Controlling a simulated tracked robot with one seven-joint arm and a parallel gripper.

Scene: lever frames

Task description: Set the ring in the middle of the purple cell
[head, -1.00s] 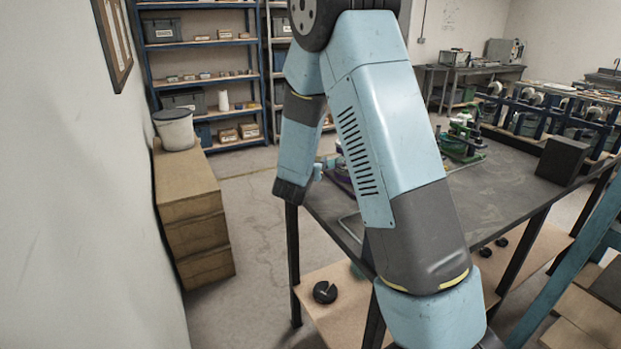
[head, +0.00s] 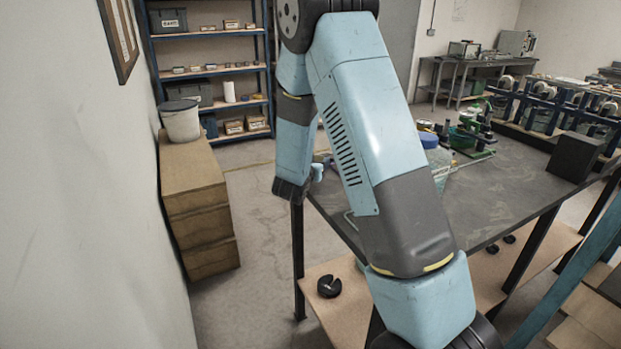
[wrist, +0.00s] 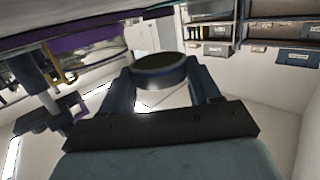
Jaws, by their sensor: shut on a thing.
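In the wrist view my gripper (wrist: 161,74) is shut on a round ring (wrist: 160,82) with a dark band, held between the two fingertips. The ring is clear of any surface that I can see. A purple strip (wrist: 95,40) shows to the left in the wrist view, beside metal and yellow fittings; I cannot tell if it is the purple cell's edge. In the head view my arm hides much of the table's near left part, and the ring cannot be made out there.
The dark table (head: 500,195) has bare room at its middle and right. A green device (head: 480,140), a blue round thing (head: 428,140) and a black block (head: 574,157) stand on it. A cardboard stack (head: 193,200) with a white bucket (head: 181,121) stands by the left wall.

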